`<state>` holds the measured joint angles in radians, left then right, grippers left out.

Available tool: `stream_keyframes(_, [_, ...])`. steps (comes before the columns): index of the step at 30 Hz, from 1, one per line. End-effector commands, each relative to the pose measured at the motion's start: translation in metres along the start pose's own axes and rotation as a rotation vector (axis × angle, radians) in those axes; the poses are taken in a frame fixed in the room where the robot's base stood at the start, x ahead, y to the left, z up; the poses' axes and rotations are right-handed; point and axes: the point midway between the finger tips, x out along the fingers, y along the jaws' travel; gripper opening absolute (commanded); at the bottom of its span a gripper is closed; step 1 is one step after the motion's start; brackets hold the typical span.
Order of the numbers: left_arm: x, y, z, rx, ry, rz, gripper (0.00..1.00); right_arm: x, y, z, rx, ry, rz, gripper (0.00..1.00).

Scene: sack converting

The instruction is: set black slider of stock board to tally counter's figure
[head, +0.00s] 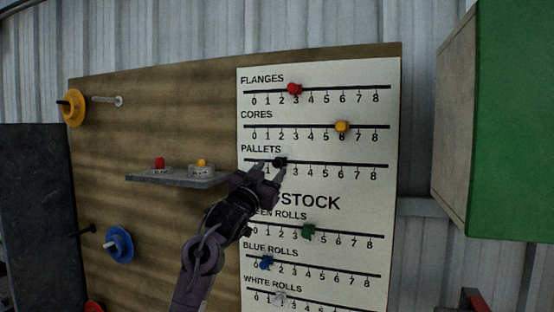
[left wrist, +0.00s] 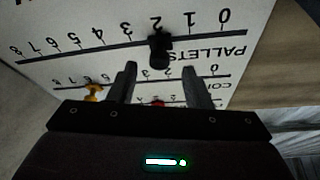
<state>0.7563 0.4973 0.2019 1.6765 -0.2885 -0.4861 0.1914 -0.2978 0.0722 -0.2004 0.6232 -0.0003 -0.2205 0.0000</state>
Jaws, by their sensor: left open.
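The stock board (head: 345,185) is a white panel with several numbered scales. Its black slider (head: 280,161) sits on the PALLETS scale at about 2. In the left wrist view the black slider (left wrist: 160,50) shows upside down beside the figure 2. My left gripper (head: 266,172) is open, its fingertips close to the slider, one to each side; I see no grip on it. Two tally counters, one with a red top (head: 159,164) and one with a yellow top (head: 201,164), stand on a grey shelf; their figures are too small to read. My right gripper is not in view.
The grey shelf (head: 150,179) juts from the brown board left of my left gripper. Red (head: 294,89), yellow (head: 341,127), green (head: 308,232) and blue (head: 266,262) sliders sit on other scales. A green-sided box (head: 510,130) stands at the right.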

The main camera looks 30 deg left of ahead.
Motion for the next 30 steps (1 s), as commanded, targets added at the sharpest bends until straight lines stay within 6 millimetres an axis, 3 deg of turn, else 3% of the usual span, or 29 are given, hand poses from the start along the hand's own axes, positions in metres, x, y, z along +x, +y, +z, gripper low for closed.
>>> stream_keyframes(3, [0.023, -0.001, -0.005, -0.003, -0.002, 0.0, 0.45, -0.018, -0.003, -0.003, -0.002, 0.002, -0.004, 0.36])
stream_keyframes(9, [0.045, -0.001, -0.002, -0.001, -0.002, 0.0, 0.45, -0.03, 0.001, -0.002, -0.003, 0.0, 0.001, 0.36])
stream_keyframes(20, [0.049, 0.001, 0.001, 0.001, -0.002, 0.0, 0.43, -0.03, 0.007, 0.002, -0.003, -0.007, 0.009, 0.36])
stream_keyframes(30, [0.049, 0.001, 0.001, 0.0, -0.002, 0.0, 0.0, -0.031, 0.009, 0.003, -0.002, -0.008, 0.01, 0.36])
